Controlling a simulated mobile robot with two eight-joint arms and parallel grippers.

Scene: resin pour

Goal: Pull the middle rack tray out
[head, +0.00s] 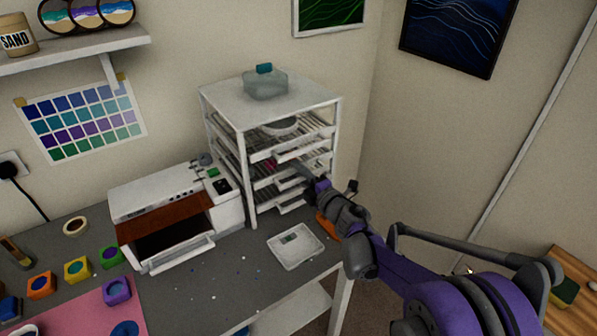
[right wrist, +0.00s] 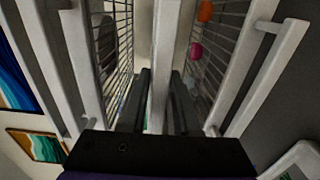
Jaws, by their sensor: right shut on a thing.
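The white rack (head: 243,168) stands on the grey worktop against the wall, with several wire-shelf trays stacked inside. The middle rack tray (head: 268,183) is at mid height, its front edge partly hidden by my right gripper (head: 306,172). In the right wrist view, my right gripper (right wrist: 160,88) is shut on a white bar of the tray (right wrist: 160,50), one dark finger on each side. In the head view the upper tray (head: 262,155) and lower tray fronts show above and below it. My left gripper is not in view.
A white printer-like machine (head: 150,197) is left of the rack. A small white scale (head: 296,246) lies on the worktop in front. Colored pots (head: 77,269) stand at left.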

